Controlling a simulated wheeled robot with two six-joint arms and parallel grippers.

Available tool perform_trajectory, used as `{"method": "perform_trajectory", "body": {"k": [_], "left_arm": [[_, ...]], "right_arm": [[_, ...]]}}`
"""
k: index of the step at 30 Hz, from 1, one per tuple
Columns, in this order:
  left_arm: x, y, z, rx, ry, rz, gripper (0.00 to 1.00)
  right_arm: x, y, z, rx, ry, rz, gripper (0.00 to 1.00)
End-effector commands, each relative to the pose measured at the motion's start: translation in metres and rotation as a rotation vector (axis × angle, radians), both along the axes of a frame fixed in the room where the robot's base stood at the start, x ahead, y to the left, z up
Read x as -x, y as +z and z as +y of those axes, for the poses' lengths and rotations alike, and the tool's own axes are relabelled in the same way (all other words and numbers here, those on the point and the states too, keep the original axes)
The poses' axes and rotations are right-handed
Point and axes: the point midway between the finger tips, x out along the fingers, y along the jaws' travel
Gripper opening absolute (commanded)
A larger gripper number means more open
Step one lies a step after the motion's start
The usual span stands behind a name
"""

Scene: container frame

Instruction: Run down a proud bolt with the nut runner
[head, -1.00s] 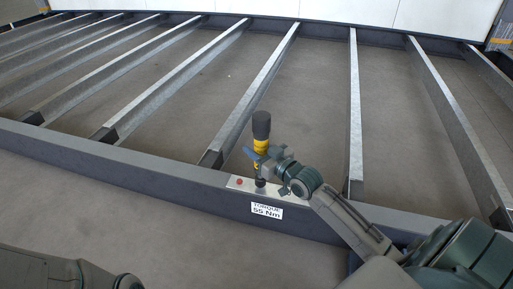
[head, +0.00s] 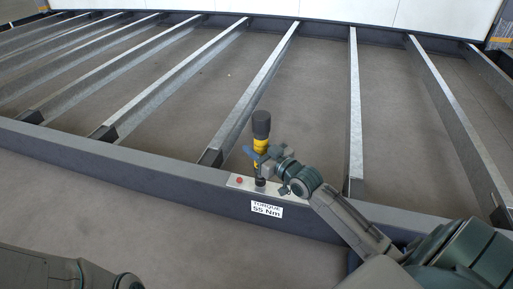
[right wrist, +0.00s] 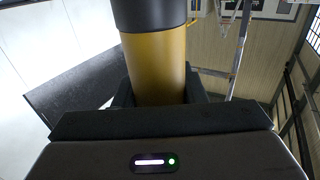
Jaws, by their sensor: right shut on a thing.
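The nut runner (head: 261,127) is a yellow tool with a black top, standing upright over the metal plate (head: 242,183) on the front beam. My right gripper (head: 259,161) is shut around its yellow body. In the right wrist view the yellow body of the nut runner (right wrist: 158,68) rises between the dark fingers. The tool's dark lower end meets the plate at a bolt position; the bolt under it is hidden. A red-marked spot (head: 240,181) shows on the plate to the left of the tool. My left gripper is not in view.
A white label (head: 266,209) reading "TORQUE 55 Nm" is on the beam's front face below the plate. The dark front beam (head: 150,174) crosses the view, with several galvanised cross members (head: 355,110) running back from it. Open floor shows between them.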

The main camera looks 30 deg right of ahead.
Motion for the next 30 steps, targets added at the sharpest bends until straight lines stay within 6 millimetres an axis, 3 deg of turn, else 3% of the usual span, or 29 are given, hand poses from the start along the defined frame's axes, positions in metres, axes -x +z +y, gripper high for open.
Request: {"method": "perform_trajectory", "body": {"k": [30], "left_arm": [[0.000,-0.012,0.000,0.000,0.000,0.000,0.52]], "right_arm": [[0.000,-0.012,0.000,0.000,0.001,-0.005,0.00]]}}
